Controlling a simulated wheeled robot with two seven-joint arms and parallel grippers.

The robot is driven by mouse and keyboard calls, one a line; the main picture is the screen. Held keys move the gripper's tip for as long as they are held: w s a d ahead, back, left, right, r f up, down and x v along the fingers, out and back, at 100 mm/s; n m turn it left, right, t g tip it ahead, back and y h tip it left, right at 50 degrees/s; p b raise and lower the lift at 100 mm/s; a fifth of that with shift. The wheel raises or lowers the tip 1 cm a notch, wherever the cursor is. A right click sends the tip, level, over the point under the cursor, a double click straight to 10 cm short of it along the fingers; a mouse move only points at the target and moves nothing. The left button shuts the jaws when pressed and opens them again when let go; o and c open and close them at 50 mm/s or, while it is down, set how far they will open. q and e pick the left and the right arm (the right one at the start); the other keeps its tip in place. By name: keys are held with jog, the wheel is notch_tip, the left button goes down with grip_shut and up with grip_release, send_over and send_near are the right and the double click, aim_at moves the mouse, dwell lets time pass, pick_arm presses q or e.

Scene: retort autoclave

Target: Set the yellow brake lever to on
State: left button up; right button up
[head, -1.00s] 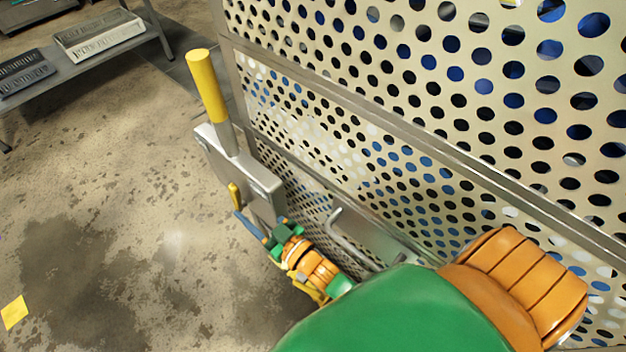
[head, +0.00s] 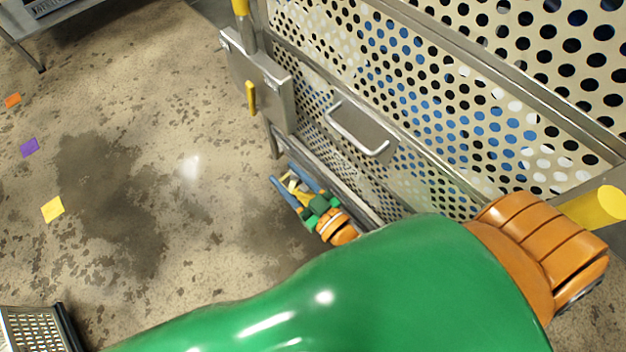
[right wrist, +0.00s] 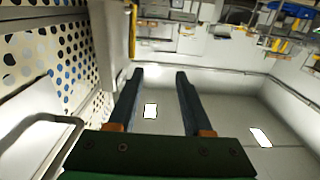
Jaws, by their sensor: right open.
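The small yellow brake lever (head: 251,98) stands roughly upright on the face of a grey metal box (head: 262,80) at the corner of the perforated cart (head: 440,110). My right gripper (head: 287,178) is below and to the right of the lever in the head view, apart from it. Its blue fingers are spread with nothing between them, as the right wrist view (right wrist: 160,75) also shows. A yellowish strip at the upper left of the wrist view may be the lever; I cannot tell. My left gripper is out of view.
A bent metal handle (head: 357,130) sticks out from the cart side, close above my right gripper. Thick yellow grips show at the top (head: 240,6) and right edge (head: 598,206).

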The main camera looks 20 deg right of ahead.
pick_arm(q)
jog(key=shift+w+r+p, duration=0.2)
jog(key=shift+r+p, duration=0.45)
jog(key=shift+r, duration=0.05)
pick_arm(e)
jog(key=s+d+f+g+h, duration=0.1)
jog(key=s+f+g, duration=0.1)
jog(key=f, duration=0.4)
jog(key=s+d+f+g+h, duration=0.1)
jog(key=s+f+g, duration=0.1)
jog(key=f, duration=0.4)
jog(key=shift+d+m+g, duration=0.25)
jog(key=shift+m+g, duration=0.05)
jog(key=shift+g, duration=0.2)
